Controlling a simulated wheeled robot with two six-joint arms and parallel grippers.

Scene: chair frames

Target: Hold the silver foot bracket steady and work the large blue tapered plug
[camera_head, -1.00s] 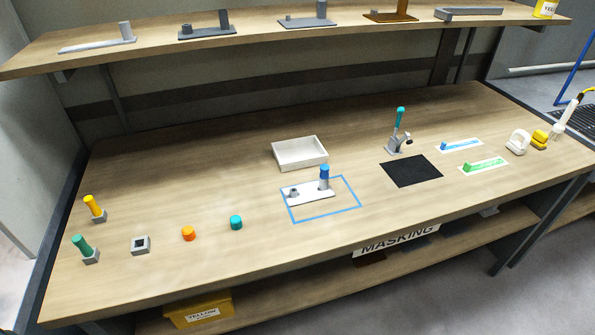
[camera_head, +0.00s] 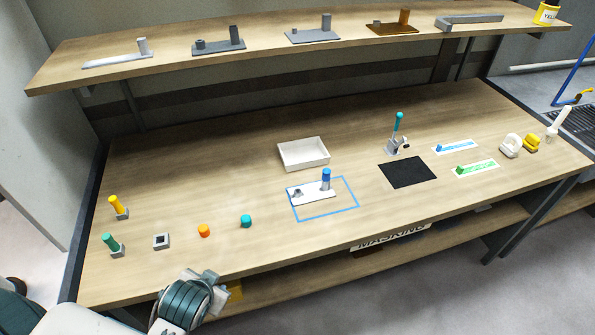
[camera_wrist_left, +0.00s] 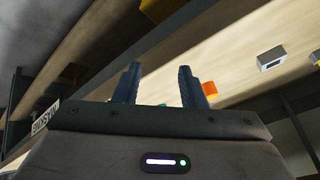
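The silver foot bracket (camera_head: 306,195) lies flat inside a blue taped rectangle (camera_head: 328,216) on the bench. A large blue plug (camera_head: 326,177) stands upright at its right end. A short grey socket (camera_head: 297,193) is at its left end. My left arm comes in at the lower left of the head view, low by the bench's front edge and well apart from the bracket. In the left wrist view, my left gripper (camera_wrist_left: 159,88) has its two dark fingers spread with nothing between them. My right gripper is out of view.
A white tray (camera_head: 303,154) stands behind the bracket. Left of it are a teal plug (camera_head: 246,221), an orange plug (camera_head: 204,230) and a small square block (camera_head: 161,241). A black mat (camera_head: 407,172) and a teal-handled clamp (camera_head: 397,137) are to the right. A shelf (camera_head: 270,57) runs above the bench.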

